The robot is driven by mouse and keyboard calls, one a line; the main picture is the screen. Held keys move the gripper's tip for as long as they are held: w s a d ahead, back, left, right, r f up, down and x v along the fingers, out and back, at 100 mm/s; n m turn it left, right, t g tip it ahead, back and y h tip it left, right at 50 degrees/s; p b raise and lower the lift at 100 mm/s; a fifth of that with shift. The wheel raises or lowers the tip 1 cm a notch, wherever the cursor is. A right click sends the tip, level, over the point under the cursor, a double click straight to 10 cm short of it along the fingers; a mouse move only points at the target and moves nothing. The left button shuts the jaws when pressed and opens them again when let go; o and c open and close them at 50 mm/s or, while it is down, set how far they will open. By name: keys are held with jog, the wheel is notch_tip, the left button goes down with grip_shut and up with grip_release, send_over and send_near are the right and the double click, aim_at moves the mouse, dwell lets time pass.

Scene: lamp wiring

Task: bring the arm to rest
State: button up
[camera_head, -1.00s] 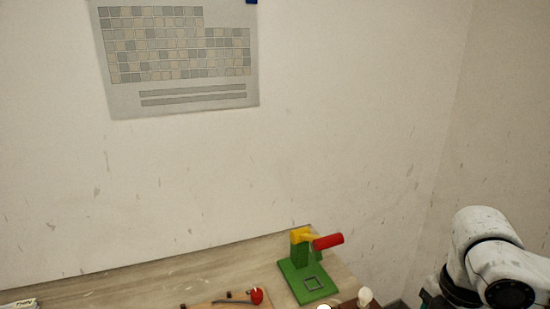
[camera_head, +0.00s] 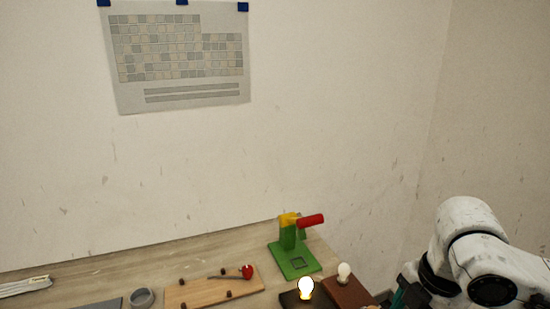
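My white arm shows at the lower right of the head view, bent, with dark joint rings. My gripper cannot be made out; the arm's far end runs out below the frame. On the table (camera_head: 60,262) stand two bulbs at the front right. The left bulb (camera_head: 306,286) glows on a dark base (camera_head: 292,301). The right bulb (camera_head: 344,271) is pale and looks unlit on a brown block (camera_head: 349,292). Left of them lies a wooden board (camera_head: 197,290) with dark posts and a red-knobbed lever (camera_head: 246,271).
A green stand (camera_head: 292,262) with a yellow top and red handle stands at the table's back right. A grey ring (camera_head: 141,298), a grey plate (camera_head: 104,304) and a white booklet (camera_head: 25,285) lie to the left. A chart (camera_head: 180,58) hangs on the wall.

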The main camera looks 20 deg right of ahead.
jog(key=w+a+r+m+t+y, duration=0.35)
jog(key=w+a+r, duration=0.2)
jog(key=a, duration=0.35)
jog(key=w+a+r+m+t+y, duration=0.2)
jog(key=w+a+r+m+t, duration=0.15)
jog(key=w+a, duration=0.45)
jog(key=s+d+f+m+h, duration=0.1)
jog(key=s+f+m, duration=0.35)
jog(key=f, duration=0.45)
jog(key=s+d+f+m+h, duration=0.1)
jog(key=s+f+m+h, duration=0.1)
jog(key=s+f+m, duration=0.5)
jog(key=s+d+f+g+h, duration=0.1)
jog(key=s+d+f+g, duration=0.2)
jog(key=s+f, duration=0.5)
jog(key=s+d+f+g+h, duration=0.2)
jog(key=s+d+f+g, duration=0.2)
jog(key=s+f, duration=0.5)
jog(key=s, duration=0.3)
jog(key=shift+d, duration=0.15)
jog(key=shift+m, duration=0.25)
